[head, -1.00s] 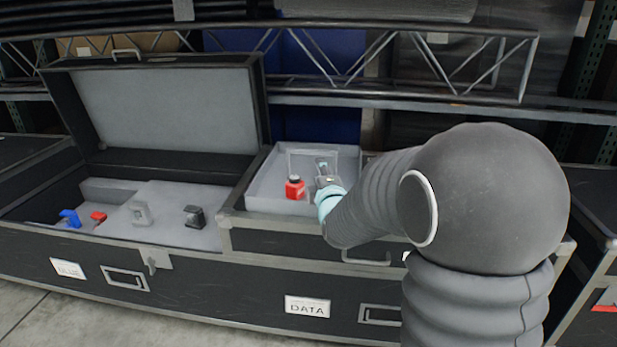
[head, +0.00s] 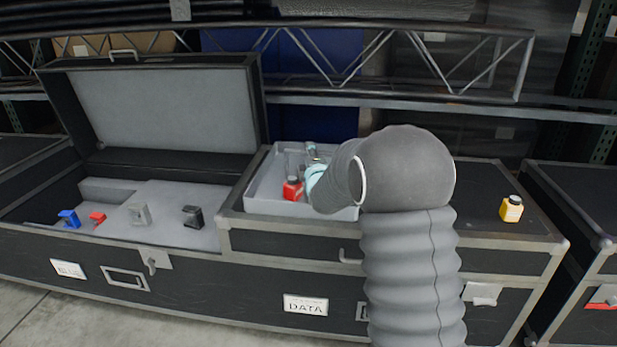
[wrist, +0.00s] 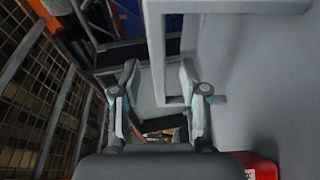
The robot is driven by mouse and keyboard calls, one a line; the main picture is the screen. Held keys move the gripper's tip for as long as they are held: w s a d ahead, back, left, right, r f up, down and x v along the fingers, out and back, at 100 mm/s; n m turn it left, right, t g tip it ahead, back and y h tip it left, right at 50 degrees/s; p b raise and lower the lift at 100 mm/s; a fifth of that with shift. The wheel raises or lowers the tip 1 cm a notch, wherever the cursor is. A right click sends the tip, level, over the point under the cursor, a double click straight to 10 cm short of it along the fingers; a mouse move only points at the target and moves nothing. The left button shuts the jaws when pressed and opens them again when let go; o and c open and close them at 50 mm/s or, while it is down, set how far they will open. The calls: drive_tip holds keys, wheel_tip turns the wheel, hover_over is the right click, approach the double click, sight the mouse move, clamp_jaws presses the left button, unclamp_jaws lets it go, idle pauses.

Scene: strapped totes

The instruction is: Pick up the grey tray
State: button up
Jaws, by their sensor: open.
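The grey tray (head: 266,207) sits on the closed right part of the black case, with a red bottle (head: 293,190) in it. In the wrist view, its grey upright handle frame (wrist: 157,45) shows close to the fingertips. My gripper (head: 313,152) is over the tray's far part, behind the red bottle, partly hidden by my arm. In the wrist view my gripper (wrist: 158,78) is open, with part of the grey frame seen between or just beyond its fingers. I cannot tell whether they touch it. The tray's right side is hidden by my arm.
A yellow bottle (head: 511,209) stands on the case top at right. The open case at left holds blue (head: 69,218), red (head: 97,217), grey (head: 139,214) and black (head: 193,216) items in foam. A metal truss (head: 400,65) runs behind.

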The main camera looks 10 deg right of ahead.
drive_tip(key=shift+w, duration=0.85)
clamp_jaws()
drive_tip(key=shift+r, duration=0.2)
